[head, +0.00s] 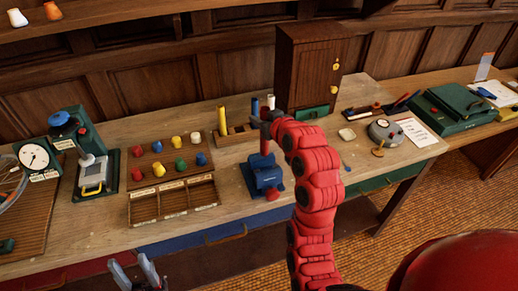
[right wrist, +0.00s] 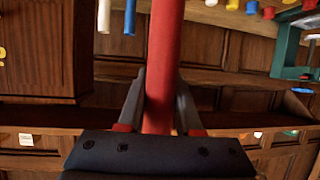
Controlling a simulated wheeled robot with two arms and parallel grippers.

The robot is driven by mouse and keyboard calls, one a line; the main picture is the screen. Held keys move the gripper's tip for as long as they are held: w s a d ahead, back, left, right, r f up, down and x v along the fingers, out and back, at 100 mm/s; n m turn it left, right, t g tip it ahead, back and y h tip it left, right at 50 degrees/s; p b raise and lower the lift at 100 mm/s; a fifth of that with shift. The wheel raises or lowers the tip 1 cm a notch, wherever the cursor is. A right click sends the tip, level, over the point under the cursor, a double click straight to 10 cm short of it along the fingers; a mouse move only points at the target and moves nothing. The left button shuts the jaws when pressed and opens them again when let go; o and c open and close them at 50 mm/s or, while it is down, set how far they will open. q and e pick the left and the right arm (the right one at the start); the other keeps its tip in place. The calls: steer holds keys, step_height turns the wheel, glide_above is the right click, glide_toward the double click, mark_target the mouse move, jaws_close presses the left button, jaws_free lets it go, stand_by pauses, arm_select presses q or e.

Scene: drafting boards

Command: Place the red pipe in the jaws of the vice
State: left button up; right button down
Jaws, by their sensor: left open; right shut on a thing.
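The blue vice (head: 266,174) stands on the workbench, left of my raised red arm. My right gripper (head: 268,119) is directly above it and shut on the red pipe (head: 264,145). In the right wrist view the red pipe (right wrist: 165,60) runs lengthwise between the two fingers. In the head view the pipe points down, its lower end close to the vice's top; I cannot tell whether it is between the jaws. The vice does not show in the right wrist view. My left gripper (head: 138,275) is open and empty at the bottom edge, in front of the bench.
A wooden rack (head: 237,134) holds upright pipes, including a yellow one (head: 222,121), behind the vice. A board of coloured knobs (head: 160,167) and a divided tray (head: 172,201) lie to its left. A wooden cabinet (head: 305,65) stands behind. A dial gauge (head: 385,131) is at right.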

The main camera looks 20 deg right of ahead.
steer(key=f+p, duration=0.1)
steer(key=f, duration=0.1)
steer(key=f+p, duration=0.1)
steer(key=f, duration=0.2)
steer(key=f+p, duration=0.1)
steer(key=f, duration=0.1)
steer(key=shift+s+f, duration=0.25)
steer(key=shift+f, duration=0.45)
steer(key=shift+s, duration=0.1)
steer(key=shift+f, duration=0.2)
steer(key=c, duration=0.6)
jaws_free()
steer(key=shift+r, duration=0.1)
steer(key=shift+r, duration=0.1)
